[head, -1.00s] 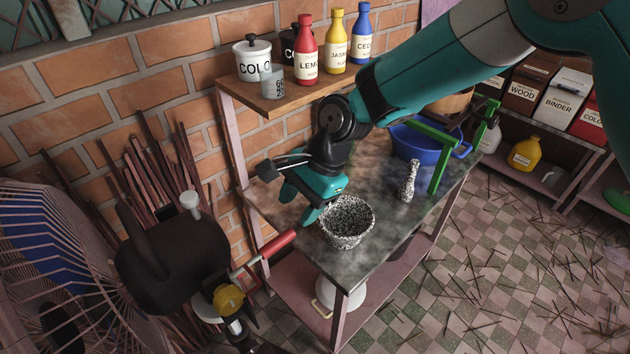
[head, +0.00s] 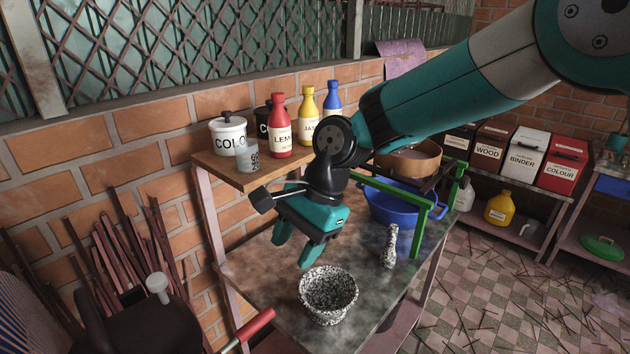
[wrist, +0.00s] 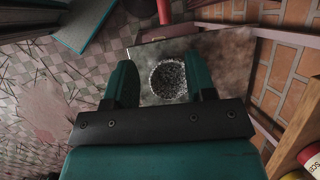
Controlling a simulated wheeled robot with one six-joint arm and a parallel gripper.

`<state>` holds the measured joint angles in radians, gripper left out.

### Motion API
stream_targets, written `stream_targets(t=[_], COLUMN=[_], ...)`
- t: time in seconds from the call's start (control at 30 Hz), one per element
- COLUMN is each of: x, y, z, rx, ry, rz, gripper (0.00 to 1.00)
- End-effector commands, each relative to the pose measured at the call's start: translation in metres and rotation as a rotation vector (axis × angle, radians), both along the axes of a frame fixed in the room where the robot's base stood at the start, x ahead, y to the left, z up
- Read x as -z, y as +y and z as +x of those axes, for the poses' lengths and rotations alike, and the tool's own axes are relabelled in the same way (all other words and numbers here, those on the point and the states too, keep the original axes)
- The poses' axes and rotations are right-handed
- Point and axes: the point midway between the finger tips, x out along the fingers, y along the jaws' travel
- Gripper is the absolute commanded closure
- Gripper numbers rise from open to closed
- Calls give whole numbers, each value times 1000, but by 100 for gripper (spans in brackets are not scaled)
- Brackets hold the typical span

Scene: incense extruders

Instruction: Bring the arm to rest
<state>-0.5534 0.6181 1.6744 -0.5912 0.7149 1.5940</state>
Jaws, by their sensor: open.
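My gripper (head: 291,247) hangs over the stone-topped table (head: 262,272), its teal fingers apart with nothing between them. A speckled black-and-white mortar (head: 328,296) stands on the table, just right of and below the fingers in the head view. In the wrist view the mortar (wrist: 168,79) appears beyond the two fingertips (wrist: 161,80), apart from them. A speckled pestle (head: 390,246) stands upright on the table to the right of the mortar.
A shelf (head: 215,167) above the table holds pots and red, yellow and blue bottles (head: 281,132). A blue basin (head: 395,203) and green frame (head: 417,249) stand at the table's right end. A red handle (head: 247,326) juts out at the front. Sticks lean on the wall.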

Motion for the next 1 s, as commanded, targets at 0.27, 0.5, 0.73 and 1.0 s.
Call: stream_targets(t=[0.27,0.5,0.73,1.0], x=[-44,-63,-53,-48], y=[-73,-155,-200,-210], z=[-36,-108,-166,-183], rx=[-308,-724,-1025,-1121], ry=[-199,-437,-584,-622], rz=[60,92,95,95], gripper=[49,49,49,49])
